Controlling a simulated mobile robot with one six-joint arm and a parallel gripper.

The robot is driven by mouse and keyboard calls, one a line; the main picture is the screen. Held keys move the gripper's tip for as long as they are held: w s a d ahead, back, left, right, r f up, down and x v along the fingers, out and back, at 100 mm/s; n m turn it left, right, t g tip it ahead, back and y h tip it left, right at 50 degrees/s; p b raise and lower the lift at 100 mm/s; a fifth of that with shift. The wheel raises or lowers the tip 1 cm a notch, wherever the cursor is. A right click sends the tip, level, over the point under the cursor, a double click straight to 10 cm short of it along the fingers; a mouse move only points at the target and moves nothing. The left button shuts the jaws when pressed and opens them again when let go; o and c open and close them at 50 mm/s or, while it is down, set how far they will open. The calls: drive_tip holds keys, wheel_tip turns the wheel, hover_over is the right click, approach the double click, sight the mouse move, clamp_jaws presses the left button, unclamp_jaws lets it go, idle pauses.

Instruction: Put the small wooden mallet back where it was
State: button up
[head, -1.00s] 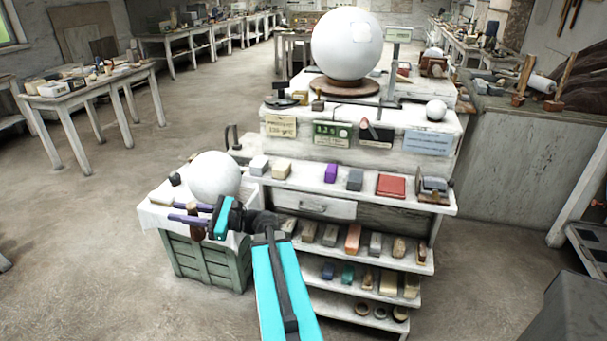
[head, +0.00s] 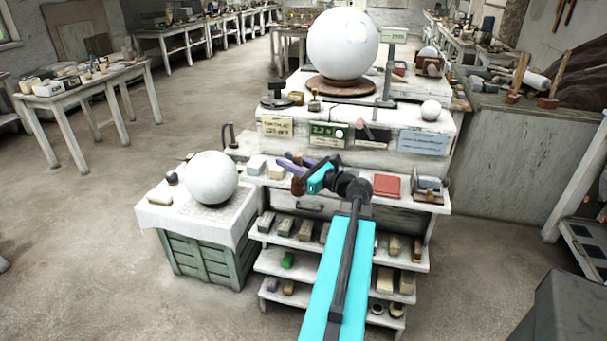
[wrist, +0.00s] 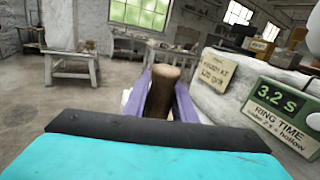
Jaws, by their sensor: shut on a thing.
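My gripper (head: 290,163) is shut on the small wooden mallet (head: 298,186), held in the air in front of the stepped bench's upper shelf. In the wrist view the mallet (wrist: 163,90) is a brown, rounded wooden piece between the two purple fingers (wrist: 163,105). Its lower part is hidden behind my gripper's body. In the head view only a small brown part of it shows.
A white plaster sphere (head: 212,177) sits on a cloth-covered green crate (head: 205,260) at left. The bench's upper shelf (head: 412,201) carries blocks and a red book (head: 387,186). A large sphere (head: 343,46) stands on top. A sign (wrist: 286,112) reads "3.2 S RING TIME".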

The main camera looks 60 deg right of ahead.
drive_tip(key=s+d+r+m+h, duration=0.2)
drive_tip(key=s+d+h, duration=0.1)
drive_tip(key=s+d, duration=0.3)
drive_tip(key=shift+s+r+g, duration=0.4)
drive_tip(key=shift+s, duration=0.6)
drive_tip(key=w+d+f+p, duration=0.1)
drive_tip(key=w+d+p, duration=0.4)
drive_tip(key=w, duration=0.8)
drive_tip(key=shift+d+f, duration=0.2)
drive_tip(key=shift+d, duration=0.7)
drive_tip(key=shift+w, duration=0.1)
drive_tip(key=shift+w+d+f+p, duration=0.15)
drive_tip(key=shift+f+p, duration=0.25)
drive_tip(key=shift+f, duration=0.2)
drive_tip(key=shift+w+d+f+p, duration=0.1)
drive_tip(key=shift+w+f+p, duration=0.1)
drive_tip(key=shift+f+p, duration=0.3)
drive_tip(key=shift+w+d+f+p, duration=0.15)
drive_tip(key=shift+f+p, duration=0.15)
drive_tip(key=shift+f, duration=0.4)
drive_tip(key=shift+a+f, duration=0.1)
drive_tip(key=shift+f, duration=0.05)
